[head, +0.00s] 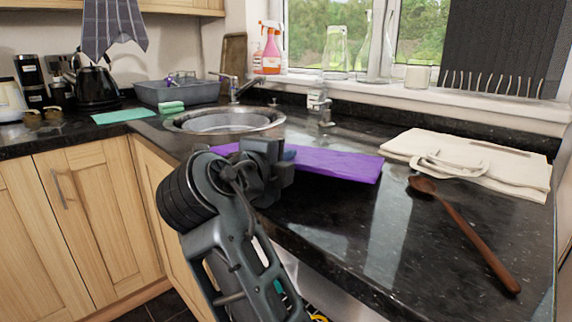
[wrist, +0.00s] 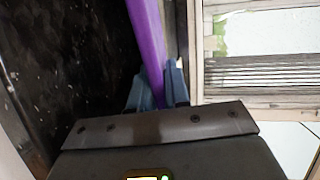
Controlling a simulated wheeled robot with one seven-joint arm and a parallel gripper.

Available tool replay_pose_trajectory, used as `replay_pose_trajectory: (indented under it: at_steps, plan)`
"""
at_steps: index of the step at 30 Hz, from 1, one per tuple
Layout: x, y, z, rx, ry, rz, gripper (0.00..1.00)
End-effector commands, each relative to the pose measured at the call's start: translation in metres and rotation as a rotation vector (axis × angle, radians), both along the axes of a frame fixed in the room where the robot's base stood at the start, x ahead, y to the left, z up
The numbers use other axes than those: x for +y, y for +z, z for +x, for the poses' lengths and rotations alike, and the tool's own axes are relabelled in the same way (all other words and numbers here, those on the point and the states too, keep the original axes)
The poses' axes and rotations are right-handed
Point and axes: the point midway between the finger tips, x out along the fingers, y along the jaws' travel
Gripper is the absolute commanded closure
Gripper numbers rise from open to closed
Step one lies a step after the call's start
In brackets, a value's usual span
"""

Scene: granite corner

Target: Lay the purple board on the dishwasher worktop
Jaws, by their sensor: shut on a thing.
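The purple board (head: 335,164) is a thin flat slab over the black granite worktop (head: 345,225), in front of the window and right of the sink. My gripper (head: 284,157) is shut on its near left edge. In the wrist view the board (wrist: 148,40) shows nearly edge-on as a purple strip running up from between the blue fingertips (wrist: 157,88). My gripper and wrist hide part of the board's left side in the head view. I cannot tell whether the board's underside touches the worktop.
A wooden spoon (head: 465,235) and folded cream cloth bag (head: 470,160) lie right of the board. The round sink (head: 225,122), tap and a small bottle (head: 319,106) stand behind and left. The worktop's front middle is bare.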

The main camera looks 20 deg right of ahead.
Motion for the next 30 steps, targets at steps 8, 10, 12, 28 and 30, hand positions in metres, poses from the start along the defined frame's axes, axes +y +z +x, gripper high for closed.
replay_pose_trajectory:
  at_steps: [8,10,12,28,30]
  plan:
    - [0.0001,-0.0005,-0.0001,-0.002,0.001,-0.001,1.0]
    - [0.0001,-0.0004,-0.0001,-0.002,0.001,-0.001,1.0]
    - [0.0001,-0.0005,-0.0001,-0.002,0.001,-0.001,0.81]
    - [0.0,-0.0024,0.0,0.001,0.0,0.0,0.48]
    - [0.0,-0.0021,0.0,0.001,0.0,0.0,0.41]
